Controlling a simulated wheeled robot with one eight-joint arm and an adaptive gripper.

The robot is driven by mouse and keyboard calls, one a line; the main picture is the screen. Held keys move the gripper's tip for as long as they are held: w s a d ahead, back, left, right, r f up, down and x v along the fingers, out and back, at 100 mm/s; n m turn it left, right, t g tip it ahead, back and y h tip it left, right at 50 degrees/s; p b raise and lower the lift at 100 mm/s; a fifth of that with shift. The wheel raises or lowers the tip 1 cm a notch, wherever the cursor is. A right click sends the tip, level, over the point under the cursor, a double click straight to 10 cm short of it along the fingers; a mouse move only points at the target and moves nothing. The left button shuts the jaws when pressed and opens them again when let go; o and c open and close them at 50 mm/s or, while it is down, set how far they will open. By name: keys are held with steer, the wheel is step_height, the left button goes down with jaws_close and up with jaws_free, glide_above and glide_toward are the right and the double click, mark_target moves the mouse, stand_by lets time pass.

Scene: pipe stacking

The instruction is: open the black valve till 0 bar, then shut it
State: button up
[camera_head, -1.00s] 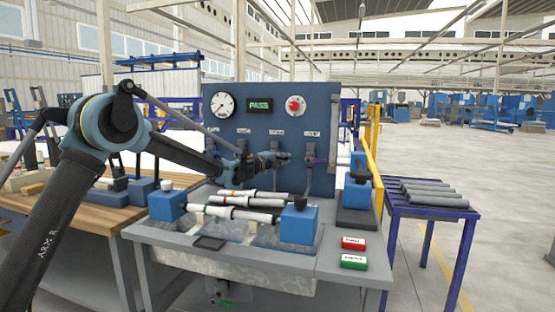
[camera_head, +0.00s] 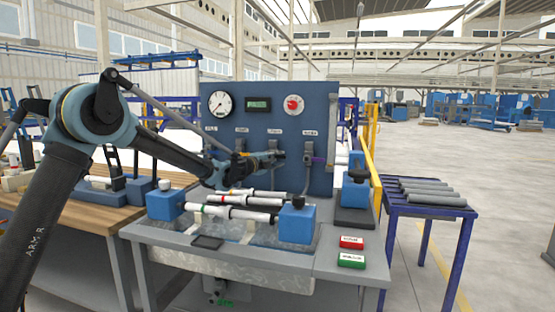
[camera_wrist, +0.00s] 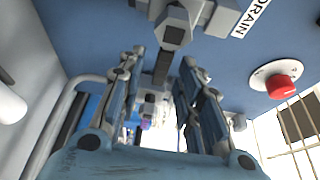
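The black valve handle (camera_wrist: 162,68) hangs below a grey hex fitting (camera_wrist: 174,26) beside the "DRAIN" label in the wrist view. My gripper (camera_wrist: 162,58) has its two fingers apart, one on each side of the black handle. I cannot tell whether either finger touches it. In the head view, my gripper (camera_head: 279,158) is at the third valve position of the blue panel (camera_head: 228,125) and hides most of that valve. The round gauge (camera_head: 220,104) has its needle toward the lower left. The green display (camera_head: 258,104) is too small to read surely.
A red knob (camera_head: 293,104) is on the panel's upper right. A purple-handled valve (camera_head: 317,160) is just right of my gripper. White pipes (camera_head: 238,213) lie between blue clamps (camera_head: 297,221) in front. Red (camera_head: 351,242) and green (camera_head: 351,260) boxes sit at the bench front.

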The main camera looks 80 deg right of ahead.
steer(key=v, duration=0.8)
steer(key=shift+w+a, duration=0.2)
steer(key=shift+a, duration=0.15)
